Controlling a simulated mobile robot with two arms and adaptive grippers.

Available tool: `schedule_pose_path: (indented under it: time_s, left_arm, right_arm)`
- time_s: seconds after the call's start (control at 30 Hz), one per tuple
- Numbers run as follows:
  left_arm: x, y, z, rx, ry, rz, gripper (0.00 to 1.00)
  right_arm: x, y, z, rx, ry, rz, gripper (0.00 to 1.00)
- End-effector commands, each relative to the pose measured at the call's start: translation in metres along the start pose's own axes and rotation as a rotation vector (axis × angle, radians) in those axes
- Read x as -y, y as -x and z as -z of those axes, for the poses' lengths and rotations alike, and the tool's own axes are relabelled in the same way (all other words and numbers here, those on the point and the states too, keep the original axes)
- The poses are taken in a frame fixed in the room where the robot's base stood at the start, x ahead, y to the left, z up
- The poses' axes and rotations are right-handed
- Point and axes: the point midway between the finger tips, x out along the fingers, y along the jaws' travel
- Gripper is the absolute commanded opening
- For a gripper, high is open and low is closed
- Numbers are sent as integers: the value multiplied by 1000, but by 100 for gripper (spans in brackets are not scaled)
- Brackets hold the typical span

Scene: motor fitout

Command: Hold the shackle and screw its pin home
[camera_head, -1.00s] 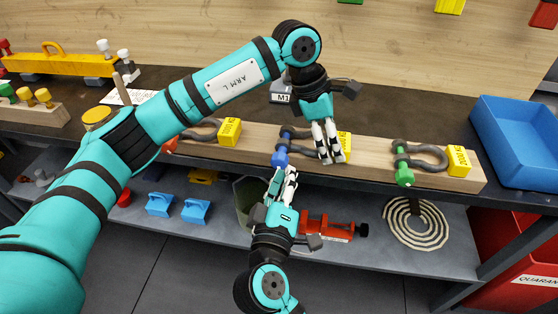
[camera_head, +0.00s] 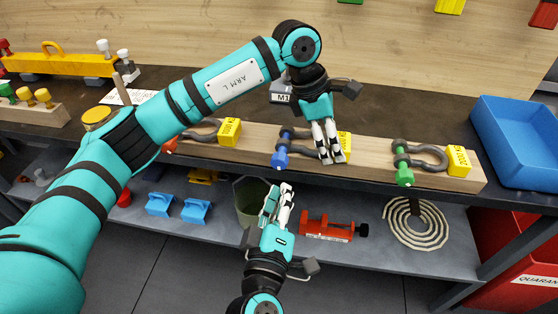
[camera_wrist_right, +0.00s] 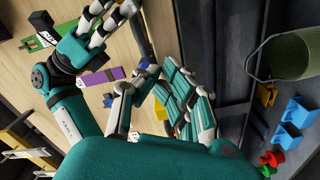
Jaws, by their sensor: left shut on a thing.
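The middle shackle (camera_head: 299,134) is dark, with a blue pin (camera_head: 281,157) at its left end, on the wooden board. My left gripper (camera_head: 332,158) is shut on the shackle's bow from above and hides part of it. My right gripper (camera_head: 279,190) is below and in front of the blue pin, apart from it, with its fingers pointing up toward the board. Its fingers look spread and empty. In the right wrist view a small blue part (camera_wrist_right: 150,68) shows beyond the fingers. How deep the pin sits in the shackle cannot be told.
A green-pin shackle (camera_head: 427,157) lies to the right on the board (camera_head: 365,171), and an orange-pin one (camera_head: 202,136) to the left. A blue bin (camera_head: 515,140) stands at right. The lower shelf holds a bucket (camera_head: 248,208), a red clamp (camera_head: 325,229) and blue blocks (camera_head: 195,211).

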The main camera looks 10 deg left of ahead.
Motion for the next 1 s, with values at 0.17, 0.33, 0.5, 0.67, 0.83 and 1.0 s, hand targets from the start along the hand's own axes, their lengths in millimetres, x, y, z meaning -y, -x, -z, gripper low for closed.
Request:
schedule_pose_path:
  time_s: [0.17, 0.33, 0.5, 0.67, 0.83, 1.0]
  left_arm:
    - [0, 0, 0, 0, 0, 1, 20]
    - [0, 0, 0, 0, 0, 1, 20]
    - [0, 0, 0, 0, -1, 0, 20]
    - [0, 0, 0, 0, 0, 0, 20]
    - [0, 0, 0, 0, 0, 0, 20]
    - [0, 0, 0, 0, 0, 0, 20]
  right_arm:
    - [0, 18, -1, 1, 2, -1, 0]
    - [-1, 22, -1, 0, 2, -2, 0]
    - [-1, 21, -1, 0, 3, -3, 0]
    - [-17, 25, 1, -4, 0, -14, 0]
    - [-26, 29, 0, 2, 4, -6, 0]
    - [-26, 15, 0, 3, 5, -7, 0]
